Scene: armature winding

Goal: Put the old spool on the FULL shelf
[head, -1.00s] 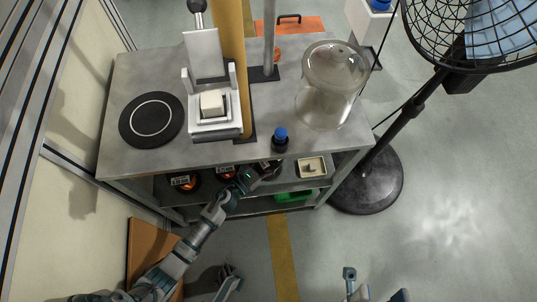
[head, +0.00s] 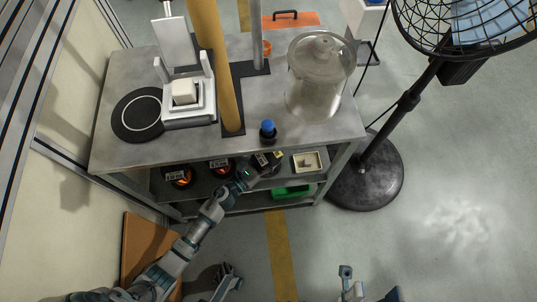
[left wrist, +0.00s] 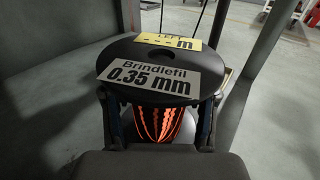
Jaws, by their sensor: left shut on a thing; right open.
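The spool (left wrist: 158,75) in my left gripper has a black top flange, a white label reading "Brindlefil 0.35 mm", a partly readable yellow label and copper-orange winding. In the head view the spool (head: 265,163) is at the front of the upper shelf (head: 208,191) under the bench, just left of a small tray. My left gripper (head: 250,174) reaches in from the front; its fingers (left wrist: 160,125) are shut around the spool's body below the flange. Whether the spool touches the shelf is unclear. My right gripper (head: 370,284) is open and empty at the bottom. No FULL sign is readable.
Two other spools (head: 179,175) (head: 221,168) stand left on the shelf. The small tray (head: 307,161) is to the right, with a green object (head: 292,192) below. The bench top (head: 245,147) overhangs, carrying a glass jar (head: 317,82) and blue-capped bottle (head: 268,131). A fan (head: 366,170) stands right.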

